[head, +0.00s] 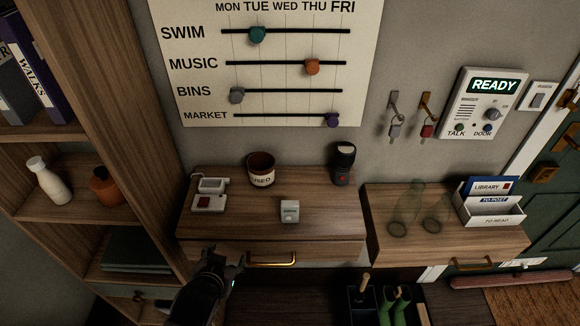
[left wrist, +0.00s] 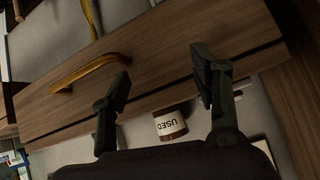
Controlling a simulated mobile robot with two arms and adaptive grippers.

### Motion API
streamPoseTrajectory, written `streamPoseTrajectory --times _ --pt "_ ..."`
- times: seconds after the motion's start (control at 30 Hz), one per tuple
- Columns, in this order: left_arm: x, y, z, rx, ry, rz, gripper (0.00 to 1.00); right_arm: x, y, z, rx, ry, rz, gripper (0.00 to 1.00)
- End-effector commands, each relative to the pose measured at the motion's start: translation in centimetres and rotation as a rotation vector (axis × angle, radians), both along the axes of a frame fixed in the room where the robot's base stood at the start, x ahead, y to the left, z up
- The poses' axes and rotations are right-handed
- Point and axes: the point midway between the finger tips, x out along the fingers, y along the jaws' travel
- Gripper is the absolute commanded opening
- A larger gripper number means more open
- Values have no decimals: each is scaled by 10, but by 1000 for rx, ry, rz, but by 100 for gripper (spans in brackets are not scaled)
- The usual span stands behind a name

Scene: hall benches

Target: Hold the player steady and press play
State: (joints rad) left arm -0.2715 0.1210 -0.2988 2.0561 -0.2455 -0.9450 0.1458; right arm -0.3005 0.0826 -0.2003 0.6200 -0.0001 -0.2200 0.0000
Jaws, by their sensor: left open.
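A small white device with a dark red square button (head: 208,203) lies on the left part of the wooden drawer top, with a pale raised part (head: 211,185) behind it. A small white box with a greenish display (head: 290,211) stands nearer the middle of the same top. Which of these is the player I cannot tell for sure. My left gripper (head: 222,256) is at the front left edge of the drawer unit, apart from both. In the left wrist view its two dark fingers (left wrist: 160,76) are spread and empty before the drawer front. My right gripper is not in view.
A pot marked USED (head: 262,170) and a black cylinder (head: 342,163) stand at the back of the top. The brass drawer handle (head: 271,260) sticks out near my left gripper. A tall shelf (head: 125,120) borders the left. Glass vessels (head: 405,208) stand on the right unit.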

Motion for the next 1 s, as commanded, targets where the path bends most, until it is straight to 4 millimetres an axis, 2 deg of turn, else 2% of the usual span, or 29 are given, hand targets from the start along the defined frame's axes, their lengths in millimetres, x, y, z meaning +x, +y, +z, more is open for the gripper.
streamPoseTrajectory --times 0.03,0.1,0.17,0.2,0.27,0.37,0.4,0.47,0.5,0.57,0.63,0.7,0.8,0.87,0.9,0.97,1.0 --pt "6 -2 36 -7 -58 3 57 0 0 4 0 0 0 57" --pt "16 -6 77 -17 -141 6 57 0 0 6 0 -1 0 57" --pt "29 -14 112 -23 -235 -4 57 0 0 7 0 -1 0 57" --pt "40 -21 134 -27 -308 -17 57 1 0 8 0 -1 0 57" --pt "59 -37 166 -30 -429 -50 57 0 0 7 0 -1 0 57" --pt "86 -73 219 -31 -647 -140 57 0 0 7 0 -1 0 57" --pt "93 -90 242 -30 -739 -189 57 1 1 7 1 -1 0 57" --pt "100 -120 276 -28 -877 -275 57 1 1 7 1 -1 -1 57" --pt "101 -141 298 -26 -969 -343 57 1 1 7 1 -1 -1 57" --pt "96 -175 328 -19 -1103 -459 57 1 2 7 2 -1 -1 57" --pt "83 -219 357 -2 -1251 -624 57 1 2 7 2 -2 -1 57" --pt "61 -263 376 25 -1384 -826 57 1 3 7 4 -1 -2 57" --pt "24 -319 376 91 -1516 -1156 57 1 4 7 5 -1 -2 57" --pt "3 -345 363 148 -1551 -1372 57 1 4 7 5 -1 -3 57" --pt "-8 -358 349 196 -1554 -1521 57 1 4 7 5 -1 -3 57" --pt "-21 -369 321 280 -1522 -1748 57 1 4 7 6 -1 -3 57" --pt "-25 -371 300 348 -1476 -1897 57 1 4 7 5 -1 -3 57"
